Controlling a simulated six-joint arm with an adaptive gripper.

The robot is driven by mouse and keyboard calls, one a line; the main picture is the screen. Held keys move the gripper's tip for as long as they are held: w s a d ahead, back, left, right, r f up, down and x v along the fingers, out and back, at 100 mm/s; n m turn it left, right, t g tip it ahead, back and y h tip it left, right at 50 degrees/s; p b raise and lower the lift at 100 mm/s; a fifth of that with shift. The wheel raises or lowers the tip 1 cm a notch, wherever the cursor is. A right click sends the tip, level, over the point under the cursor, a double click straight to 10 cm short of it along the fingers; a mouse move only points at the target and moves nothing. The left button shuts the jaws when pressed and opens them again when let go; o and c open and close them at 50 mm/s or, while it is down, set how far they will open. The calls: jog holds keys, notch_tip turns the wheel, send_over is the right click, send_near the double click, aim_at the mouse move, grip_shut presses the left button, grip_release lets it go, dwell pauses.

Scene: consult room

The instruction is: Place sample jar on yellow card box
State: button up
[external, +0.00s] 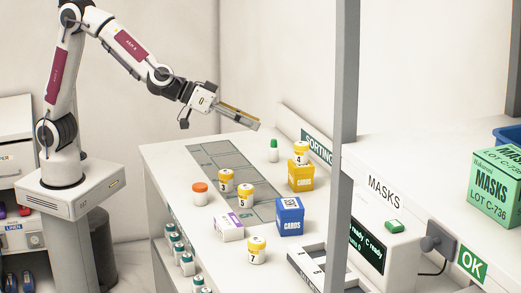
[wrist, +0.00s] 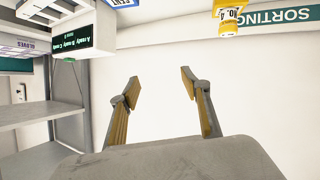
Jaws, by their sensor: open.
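A white sample jar with a yellow lid and the number 4 (external: 301,154) stands upright on top of the yellow card box (external: 300,179) at the back right of the table. In the wrist view the same jar (wrist: 229,17) shows upside down at the top edge, with the box mostly cut off. Similar yellow-lidded jars stand on the table: number 3 (external: 226,182), number 5 (external: 245,195) and number 7 (external: 256,251). My gripper (external: 256,122) is raised above the back of the table, left of the box. Its fingers (wrist: 160,82) are apart with nothing between them.
A blue card box (external: 290,217), a purple-white carton (external: 230,227), an orange-capped jar (external: 200,194) and a green-capped bottle (external: 273,151) stand on the table. A grey post (external: 344,170) rises at right. The left front tabletop is clear.

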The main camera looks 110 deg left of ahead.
jog(key=s+d+r+m+g+h, duration=0.1)
jog(key=s+d+r+m+h, duration=0.15)
jog(key=s+d, duration=0.45)
jog(key=s+d+r+m+g+h, duration=0.1)
jog(key=s+d+r+m+h, duration=0.15)
jog(key=s+d, duration=0.55)
jog(key=s+a+f+m+g, duration=0.1)
jog(key=s+a+f+g, duration=0.1)
jog(key=s, duration=1.1)
jog(key=s+a+f+g, duration=0.2)
jog(key=s+f, duration=0.3)
jog(key=s, duration=0.7)
jog(key=shift+s+f+m, duration=0.2)
jog(key=shift+s+m, duration=0.15)
jog(key=shift+m, duration=0.05)
